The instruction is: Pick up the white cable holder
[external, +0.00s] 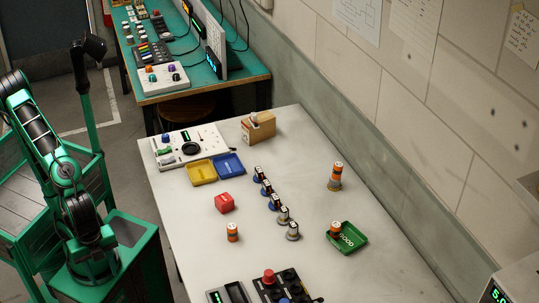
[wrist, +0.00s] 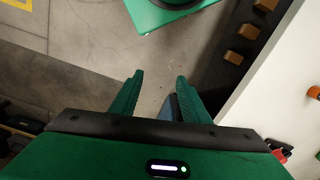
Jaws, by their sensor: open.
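I cannot pick out a white cable holder for certain. Several small upright pieces with pale and dark tops on blue or grey bases stand in a diagonal row on the white table (external: 190,225); the nearest one (external: 292,231) has a grey base. A small pale piece (external: 254,118) shows at the top of a cardboard box (external: 260,130), too small to name. My gripper (wrist: 159,88) is open and empty in the wrist view, over the floor left of a white surface's edge. I cannot make it out in the external view.
On the table are a white control panel (external: 170,147), yellow (external: 201,172) and blue (external: 230,164) trays, a red block (external: 224,203), orange cylinders (external: 335,176) (external: 232,232) and a green tray (external: 352,240) holding another. Dark devices fill the near edge. A wall borders the right.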

